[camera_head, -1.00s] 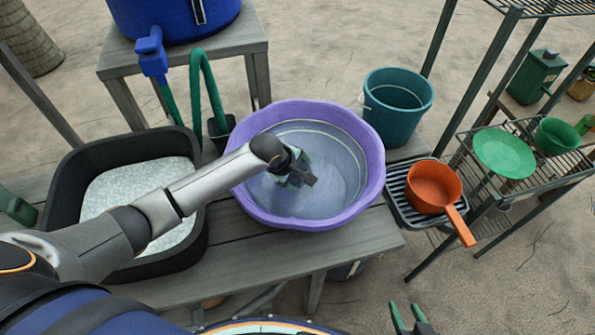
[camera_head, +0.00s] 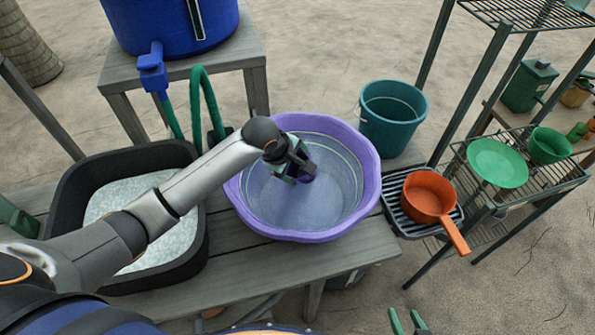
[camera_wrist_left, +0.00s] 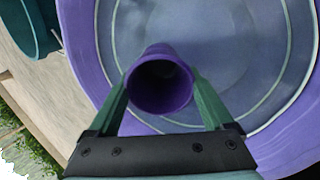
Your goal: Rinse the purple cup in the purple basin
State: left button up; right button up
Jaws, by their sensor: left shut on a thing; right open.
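The purple basin (camera_head: 371,165) stands on the grey bench in the head view, with what looks like water inside. My left gripper (camera_head: 301,174) is over the inside of the basin. In the left wrist view its green fingers (camera_wrist_left: 162,105) are shut on the purple cup (camera_wrist_left: 160,108), one on each side, with the dark cup mouth facing the camera. The basin's rim (camera_wrist_left: 78,45) and inside lie behind the cup there. In the head view the cup is mostly hidden by the gripper. My right gripper (camera_head: 408,321) is open and empty at the bottom edge, partly cut off.
A black tub (camera_head: 70,185) of pale material stands left of the basin. A blue tank (camera_head: 165,25) with a tap and green hose (camera_head: 213,100) is behind. A teal bucket (camera_head: 393,125) and an orange pan (camera_head: 428,195) on a rack are to the right, near shelves with green dishes.

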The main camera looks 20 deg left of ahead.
pick_arm(q)
notch_tip(320, 180, up, 12)
dwell(0.9)
dwell(1.0)
